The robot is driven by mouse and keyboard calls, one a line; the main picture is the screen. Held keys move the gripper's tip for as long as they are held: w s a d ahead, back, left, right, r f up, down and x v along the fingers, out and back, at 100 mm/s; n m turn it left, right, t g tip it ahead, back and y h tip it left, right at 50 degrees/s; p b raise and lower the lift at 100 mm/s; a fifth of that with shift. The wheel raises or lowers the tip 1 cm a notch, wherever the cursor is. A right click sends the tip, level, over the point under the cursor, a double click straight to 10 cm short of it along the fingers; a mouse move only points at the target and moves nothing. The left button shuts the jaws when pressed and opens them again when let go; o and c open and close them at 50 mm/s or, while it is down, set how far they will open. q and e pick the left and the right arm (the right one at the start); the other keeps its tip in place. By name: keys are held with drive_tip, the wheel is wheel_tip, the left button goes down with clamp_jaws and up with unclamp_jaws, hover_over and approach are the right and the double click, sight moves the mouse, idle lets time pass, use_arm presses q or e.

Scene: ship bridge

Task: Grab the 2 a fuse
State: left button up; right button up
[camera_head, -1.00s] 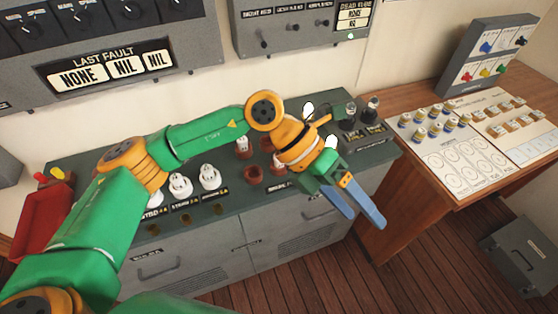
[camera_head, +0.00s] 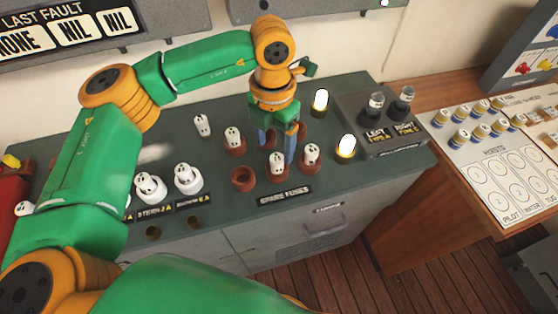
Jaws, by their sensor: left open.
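My left gripper (camera_head: 277,147) points down over the spare-fuse sockets on the grey-green console, its blue fingers apart. Its fingertips are close to a white fuse (camera_head: 278,163) in a red-brown socket; I cannot tell whether they touch it. Other white fuses stand in sockets to the left (camera_head: 233,138) and right (camera_head: 311,153). One socket (camera_head: 243,179) at the front left is empty. Sockets behind the fingers are partly hidden. The ratings on these fuses are too small to read, so I cannot tell which is 2 A. My right gripper is not in view.
Larger white fuses (camera_head: 188,179) stand on the left above labels, one reading 2 A. A small white fuse (camera_head: 202,125) is behind them. Lit lamps (camera_head: 345,148) and a dark box (camera_head: 380,127) with two glass-topped parts stand right. A wooden desk (camera_head: 455,215) is beyond.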

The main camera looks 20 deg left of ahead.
sight(277, 157)
use_arm(q)
drive_tip(key=f+p, duration=0.1)
drive_tip(key=f, duration=0.1)
drive_tip(key=f+p, duration=0.1)
drive_tip(key=f, duration=0.1)
drive_tip(key=shift+w+d+f, duration=0.1)
drive_tip(key=shift+d+f, duration=0.1)
drive_tip(key=shift+f, duration=0.45)
clamp_jaws()
drive_tip(key=shift+r, duration=0.1)
